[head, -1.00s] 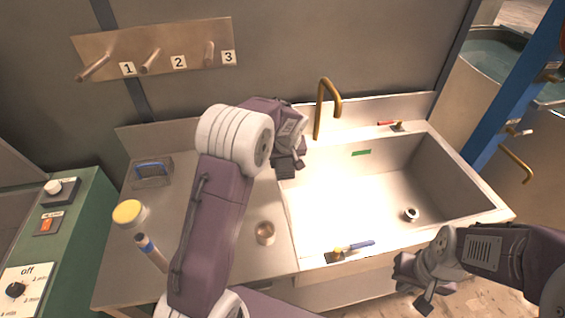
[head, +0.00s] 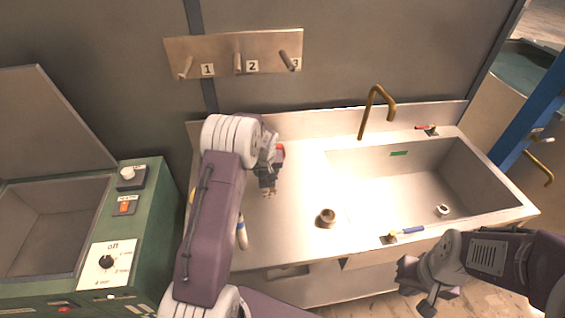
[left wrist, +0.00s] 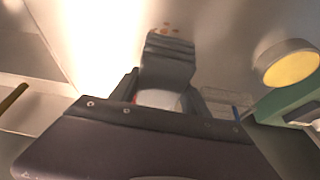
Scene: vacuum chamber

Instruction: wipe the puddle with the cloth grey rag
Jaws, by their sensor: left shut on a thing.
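My left gripper (head: 268,168) is low over the steel worktop left of the sink. In the left wrist view it is shut on the grey rag (left wrist: 168,62), a dark, folded, ribbed piece of cloth. In the head view the rag (head: 268,182) shows only as a small dark patch below the fingers. The puddle shows as small brown spots (left wrist: 168,28) just past the rag's far end; some spots (head: 270,193) show in the head view. The rag may cover more of it. My right gripper (head: 416,291) is open and empty in front of the sink.
A brass cup (head: 326,218) stands right of the rag, near the sink (head: 400,185). A blue-banded tube (head: 241,232) lies beside my left arm. A yellow-topped jar (left wrist: 290,62) stands nearby. A green machine (head: 135,215) is at left. Worktop behind the cup is clear.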

